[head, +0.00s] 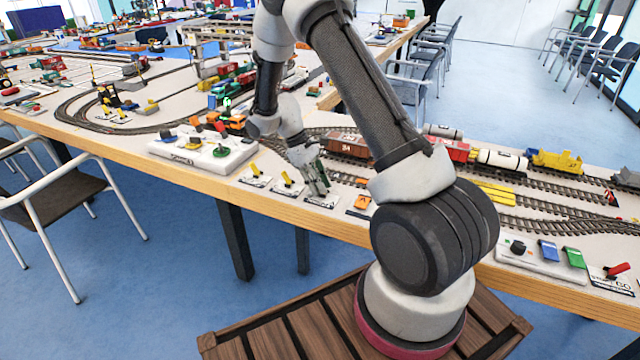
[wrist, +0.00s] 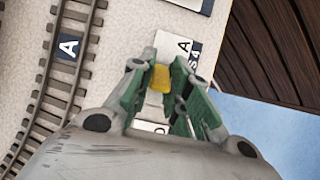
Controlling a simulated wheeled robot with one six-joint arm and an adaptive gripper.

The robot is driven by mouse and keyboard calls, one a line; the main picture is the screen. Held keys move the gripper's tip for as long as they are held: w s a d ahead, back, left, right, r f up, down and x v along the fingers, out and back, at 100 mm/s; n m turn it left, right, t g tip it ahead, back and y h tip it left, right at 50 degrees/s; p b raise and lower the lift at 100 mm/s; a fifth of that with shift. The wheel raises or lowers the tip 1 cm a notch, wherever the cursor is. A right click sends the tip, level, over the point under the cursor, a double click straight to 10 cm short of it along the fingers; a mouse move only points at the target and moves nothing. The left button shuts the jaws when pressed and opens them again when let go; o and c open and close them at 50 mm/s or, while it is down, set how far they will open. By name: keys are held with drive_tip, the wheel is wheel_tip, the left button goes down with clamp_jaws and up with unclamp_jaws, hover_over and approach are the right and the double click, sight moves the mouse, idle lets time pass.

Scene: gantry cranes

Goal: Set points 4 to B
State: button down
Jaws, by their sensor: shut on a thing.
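My gripper (head: 317,188) is down at a small white switch plate (head: 322,201) near the table's front edge. In the wrist view my gripper (wrist: 160,80) has its green fingers shut on a yellow lever (wrist: 161,77). The plate (wrist: 163,45) under it shows a letter A at its upper end and a dark label reading S4 beside that. The plate's other end is mostly hidden by the fingers, with part of a letter showing. Which way the lever leans is hard to tell.
Two similar plates with yellow levers (head: 255,170) (head: 287,179) stand left of my gripper. A white control box (head: 203,153) with coloured knobs is further left. Track carrying an A sign (wrist: 68,47) runs beside the plate. An orange-marked plate (head: 361,203) lies to the right.

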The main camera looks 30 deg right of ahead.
drive_tip(key=c, duration=1.3)
unclamp_jaws()
drive_tip(key=shift+w, duration=0.1)
drive_tip(key=shift+c, duration=0.2)
drive_tip(key=v, duration=1.2)
drive_tip(key=shift+a, duration=0.1)
